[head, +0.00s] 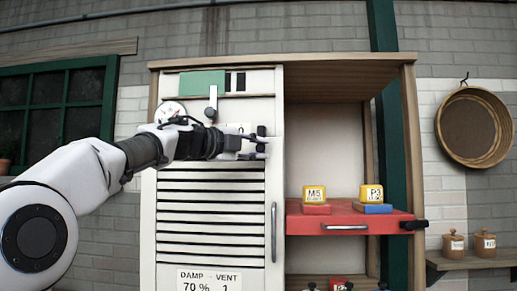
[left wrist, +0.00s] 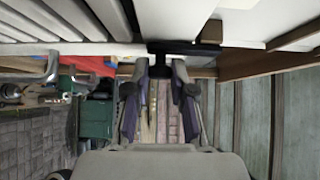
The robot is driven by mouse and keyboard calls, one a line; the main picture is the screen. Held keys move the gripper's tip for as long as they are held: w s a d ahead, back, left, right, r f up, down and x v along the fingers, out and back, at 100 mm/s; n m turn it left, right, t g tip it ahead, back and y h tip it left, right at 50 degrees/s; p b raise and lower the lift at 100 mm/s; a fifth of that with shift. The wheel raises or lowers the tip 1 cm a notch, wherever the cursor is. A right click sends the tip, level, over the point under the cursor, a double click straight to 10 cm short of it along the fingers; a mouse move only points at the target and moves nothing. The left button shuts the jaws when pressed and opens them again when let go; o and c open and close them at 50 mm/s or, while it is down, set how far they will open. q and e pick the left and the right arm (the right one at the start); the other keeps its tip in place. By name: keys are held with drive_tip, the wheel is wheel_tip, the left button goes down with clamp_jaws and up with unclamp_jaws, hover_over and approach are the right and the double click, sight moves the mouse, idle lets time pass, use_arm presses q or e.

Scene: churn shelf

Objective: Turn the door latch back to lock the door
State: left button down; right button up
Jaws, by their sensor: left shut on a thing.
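The white louvred door (head: 210,212) fills the left half of the cabinet and looks closed against its frame. The dark door latch (head: 261,131) is at the door's upper right edge, partly hidden by my fingers. My left gripper (head: 258,146) reaches in from the left and is shut on the latch. In the left wrist view the latch (left wrist: 185,47) is a black bar crossing at the tips of my left gripper (left wrist: 160,72). Its exact turn is hard to tell. My right gripper is in neither view.
A vertical handle (head: 273,232) is lower on the door. A red drawer (head: 345,229), carrying yellow labelled blocks (head: 314,193), is in the open bay to the right. A small lever (head: 211,107) and a round dial (head: 170,111) are above the door.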

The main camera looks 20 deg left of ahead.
use_arm(q)
drive_tip(key=c, duration=1)
unclamp_jaws()
drive_tip(key=shift+a, duration=0.1)
